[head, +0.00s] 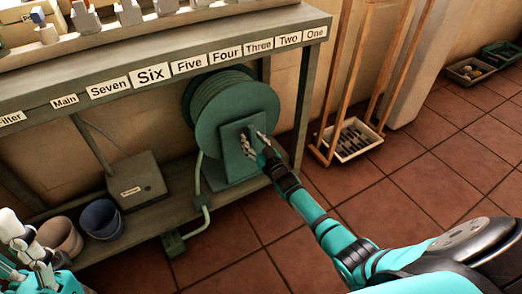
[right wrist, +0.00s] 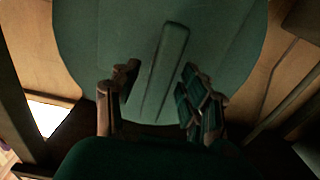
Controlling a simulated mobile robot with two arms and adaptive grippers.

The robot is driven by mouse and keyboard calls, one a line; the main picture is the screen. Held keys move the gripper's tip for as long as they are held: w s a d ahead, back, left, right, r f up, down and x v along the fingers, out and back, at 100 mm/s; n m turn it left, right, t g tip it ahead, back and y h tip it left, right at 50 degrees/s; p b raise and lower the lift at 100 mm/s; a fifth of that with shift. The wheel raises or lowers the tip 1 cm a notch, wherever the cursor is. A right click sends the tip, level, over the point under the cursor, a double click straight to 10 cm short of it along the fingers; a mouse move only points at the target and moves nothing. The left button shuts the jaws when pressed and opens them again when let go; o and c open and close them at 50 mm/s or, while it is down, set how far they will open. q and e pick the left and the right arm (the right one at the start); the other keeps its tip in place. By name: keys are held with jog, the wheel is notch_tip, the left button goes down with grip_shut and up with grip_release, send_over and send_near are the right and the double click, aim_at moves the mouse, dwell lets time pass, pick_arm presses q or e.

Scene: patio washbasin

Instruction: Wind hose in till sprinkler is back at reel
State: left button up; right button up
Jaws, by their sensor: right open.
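The green hose reel (head: 208,92) stands beneath the labelled shelf, with hose wound on its drum. Its round face also fills the right wrist view (right wrist: 85,40). A raised green bar (right wrist: 165,70), probably the crank, runs down that face. My right gripper (head: 252,144) is at the reel's face. In the right wrist view its fingers (right wrist: 160,93) are spread on either side of the bar, with gaps visible. A pale green hose (head: 199,178) drops from the reel to a small green block (head: 174,244), possibly the sprinkler. My left gripper (head: 28,250) is at the lower left, its opening unclear.
The shelf (head: 160,100) carries labels and overhangs the reel, with a post (head: 303,95) at its right. A box (head: 136,185) and two pots (head: 101,219) stand on the lower shelf. A tray (head: 349,141) in a wooden frame stands at right. Tiled floor in front is mostly clear.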

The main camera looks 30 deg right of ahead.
jog(key=s, duration=1.1)
jog(key=shift+s+d, duration=0.15)
jog(key=shift+d, duration=0.05)
